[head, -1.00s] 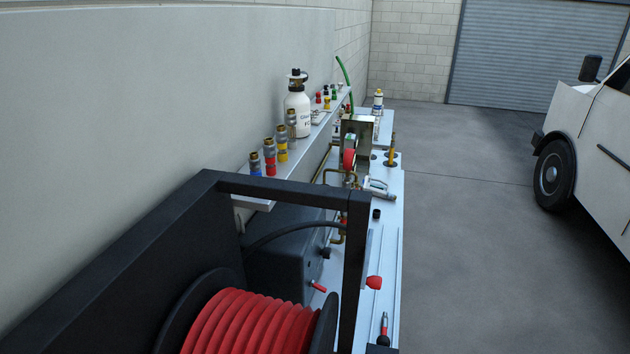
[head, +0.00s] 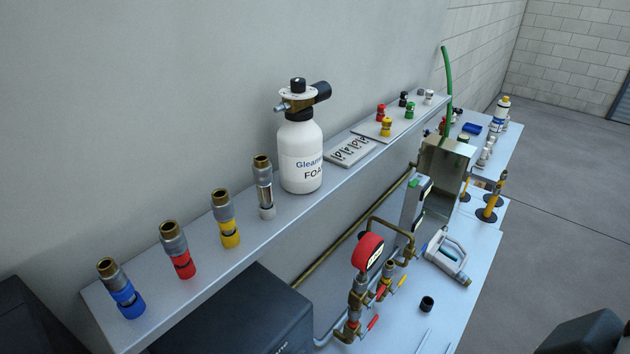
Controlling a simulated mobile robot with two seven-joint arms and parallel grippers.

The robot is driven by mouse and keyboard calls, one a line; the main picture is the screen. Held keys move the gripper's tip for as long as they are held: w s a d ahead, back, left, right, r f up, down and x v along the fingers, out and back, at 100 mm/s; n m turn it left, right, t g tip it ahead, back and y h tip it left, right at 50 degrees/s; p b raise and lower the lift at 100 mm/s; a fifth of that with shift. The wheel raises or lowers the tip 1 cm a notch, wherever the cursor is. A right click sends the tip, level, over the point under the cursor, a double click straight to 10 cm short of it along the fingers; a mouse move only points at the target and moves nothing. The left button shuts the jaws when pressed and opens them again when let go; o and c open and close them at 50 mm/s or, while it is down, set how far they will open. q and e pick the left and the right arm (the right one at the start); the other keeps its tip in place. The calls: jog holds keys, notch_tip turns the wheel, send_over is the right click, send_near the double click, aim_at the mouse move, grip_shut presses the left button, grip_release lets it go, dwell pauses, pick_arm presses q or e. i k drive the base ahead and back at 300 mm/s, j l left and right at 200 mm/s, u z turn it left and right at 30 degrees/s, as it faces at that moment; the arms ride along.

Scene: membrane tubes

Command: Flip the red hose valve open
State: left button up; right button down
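A brass pipe assembly (head: 357,300) stands on the bench at lower centre, with a round red-rimmed gauge (head: 368,251) on top. Neither of my grippers is in view.
A wall shelf (head: 205,277) holds blue, red, yellow and grey-banded couplings and a white foam bottle (head: 301,158). A black box (head: 245,318) sits below it. A dark rounded shape (head: 583,335) fills the lower right corner. Floor (head: 560,190) right of the bench is clear.

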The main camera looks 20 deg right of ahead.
aim_at(373, 322)
jog(key=l+u, duration=0.25)
jog(key=l, duration=0.3)
jog(key=l+u, duration=0.2)
jog(key=l, duration=0.3)
jog(key=k+l+u, duration=0.25)
jog(key=l, duration=0.3)
jog(key=l+u, duration=0.25)
jog(key=l, duration=0.25)
